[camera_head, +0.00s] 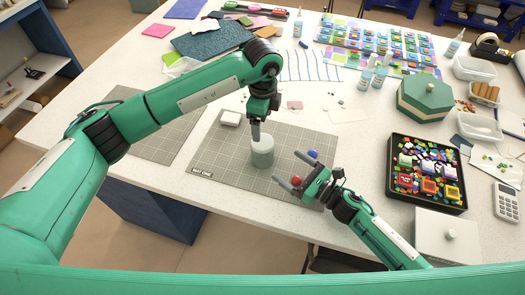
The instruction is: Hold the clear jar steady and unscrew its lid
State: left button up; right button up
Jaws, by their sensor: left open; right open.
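The jar (262,158) stands upright on the grey cutting mat as a short, pale grey-green cylinder. Its lid (265,143) seems to be on top, but the seam is too small to make out. My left gripper (256,137) points straight down at the top of the jar, its fingers overlapping the lid's near-left part in the picture. I cannot tell whether they touch it. My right gripper (286,167) is open and empty, low over the mat to the right of the jar, with its fingers pointing left toward the jar's side and a gap between.
A red ball (296,181) and a blue ball (312,154) lie close to my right gripper. A black tray (391,178) of colourful pieces and a green hexagonal box (425,97) stand right.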

aim_at(258, 145)
jog(key=x, duration=1.2)
jog(key=shift+w+a, duration=0.1)
jog(key=shift+w, duration=0.15)
pick_arm(q)
jog(key=shift+w+f, duration=0.1)
jog(key=shift+w, duration=0.05)
pick_arm(e)
jog(key=shift+w+a, duration=0.3)
jog(key=shift+s, duration=0.1)
